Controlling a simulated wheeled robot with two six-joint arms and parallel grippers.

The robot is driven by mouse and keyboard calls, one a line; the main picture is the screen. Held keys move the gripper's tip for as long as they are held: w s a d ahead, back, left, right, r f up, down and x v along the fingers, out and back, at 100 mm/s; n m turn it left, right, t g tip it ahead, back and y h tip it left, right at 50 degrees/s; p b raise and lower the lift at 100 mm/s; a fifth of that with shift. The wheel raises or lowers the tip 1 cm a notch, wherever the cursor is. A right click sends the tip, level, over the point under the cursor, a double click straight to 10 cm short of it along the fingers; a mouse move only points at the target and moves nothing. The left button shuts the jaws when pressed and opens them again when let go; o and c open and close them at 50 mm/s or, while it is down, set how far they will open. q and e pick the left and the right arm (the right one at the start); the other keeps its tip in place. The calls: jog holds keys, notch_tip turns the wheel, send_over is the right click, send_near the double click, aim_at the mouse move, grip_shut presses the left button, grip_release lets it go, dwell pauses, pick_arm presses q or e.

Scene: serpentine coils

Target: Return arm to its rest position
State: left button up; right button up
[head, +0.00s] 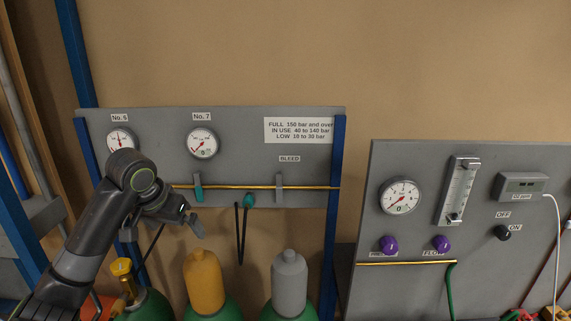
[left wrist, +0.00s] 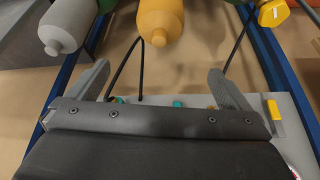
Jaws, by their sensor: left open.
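My left arm (head: 85,240) comes in from the lower left in the head view and reaches up in front of the left grey gauge panel (head: 240,150). My left gripper (head: 192,219) is in front of this panel, below the brass pipe (head: 240,187). In the left wrist view its two fingers stand wide apart with nothing between them, so the left gripper (left wrist: 162,88) is open and empty. The arm hides part of the panel's left side. My right arm and gripper are not in view.
Below the panel stand cylinders with a yellow-orange cap (head: 203,283) and a grey cap (head: 290,285), and one with a yellow valve knob (head: 121,267). A black hose (head: 240,235) hangs close to the gripper. Blue posts (head: 335,200) flank the panel. A second panel (head: 430,160) stands right.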

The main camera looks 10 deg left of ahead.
pick_arm(q)
jog(key=s+d+f+m, duration=0.1)
jog(key=s+d+f, duration=0.2)
jog(key=s+f, duration=0.5)
jog(key=s+d+f, duration=0.2)
jog(key=s+f, duration=0.1)
jog(key=f, duration=0.8)
jog(key=s+d+f+n+g+y, duration=0.1)
jog(key=s+f, duration=0.3)
jog(key=s, duration=0.6)
jog(key=s+d+f+y, duration=0.15)
jog(key=s+f, duration=0.25)
jog(key=s, duration=0.6)
notch_tip(320, 180, down, 28)
jog(key=a+g+h+b, duration=0.1)
jog(key=a+b, duration=0.1)
jog(key=b, duration=0.2)
jog(key=s+d+f+b, duration=0.1)
jog(key=s+f+b, duration=0.1)
jog(key=s+f, duration=0.5)
jog(key=s+f+g+b, duration=0.1)
jog(key=s+f+b, duration=0.1)
jog(key=s+f, duration=0.6)
jog(key=shift+s+d+f+g+h, duration=0.2)
jog(key=shift+d+f+g+h, duration=0.15)
jog(key=shift+f, duration=2.1)
